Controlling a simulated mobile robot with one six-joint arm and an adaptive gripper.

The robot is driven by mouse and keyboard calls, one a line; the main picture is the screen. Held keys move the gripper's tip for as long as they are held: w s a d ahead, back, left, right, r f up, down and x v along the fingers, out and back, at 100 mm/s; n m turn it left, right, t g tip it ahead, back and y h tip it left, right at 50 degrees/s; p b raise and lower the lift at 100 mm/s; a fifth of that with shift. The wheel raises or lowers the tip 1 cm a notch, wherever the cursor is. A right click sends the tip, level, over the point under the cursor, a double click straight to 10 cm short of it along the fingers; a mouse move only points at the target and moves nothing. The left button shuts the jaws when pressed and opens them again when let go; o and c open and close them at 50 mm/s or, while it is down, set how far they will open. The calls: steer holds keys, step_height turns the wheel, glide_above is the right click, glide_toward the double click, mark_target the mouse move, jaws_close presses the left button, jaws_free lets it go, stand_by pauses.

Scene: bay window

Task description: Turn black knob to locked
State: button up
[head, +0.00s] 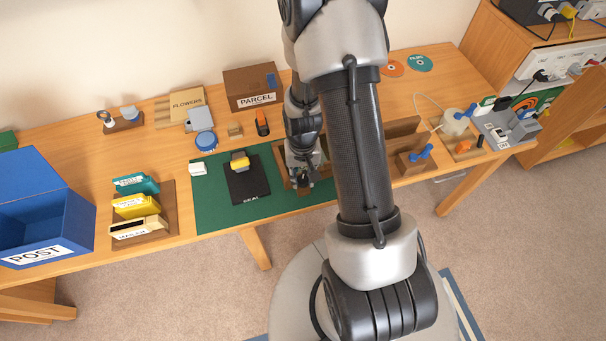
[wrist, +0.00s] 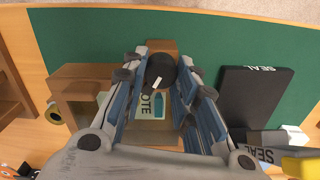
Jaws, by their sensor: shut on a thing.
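The black knob (wrist: 161,70) is round, with a short white mark pointing down and slightly left in the wrist view. It sits at the edge of a wooden box (wrist: 162,46). My gripper (wrist: 163,76) is shut on the knob, one finger on each side. Below the knob in the wrist view, a card reading "OTE" (wrist: 152,106) shows in the box between my fingers. No locked label is readable. In the head view my gripper (head: 303,180) points down at the box, and the knob cannot be made out.
The black SEAL pad (head: 246,182) lies on the green mat (head: 209,212), left of my gripper in the head view. A yellow-topped stamp (head: 240,160) stands on it. A wooden block with a blue handle (head: 421,153) is to the right. A PARCEL box (head: 251,88) is behind.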

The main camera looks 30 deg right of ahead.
mark_target(302, 178)
steer(key=n, duration=0.5)
steer(key=shift+a, duration=0.1)
steer(key=shift+n, duration=0.4)
steer(key=o, duration=1)
steer(key=shift+o, duration=0.2)
step_height(302, 178, up, 12)
stand_by(0.5)
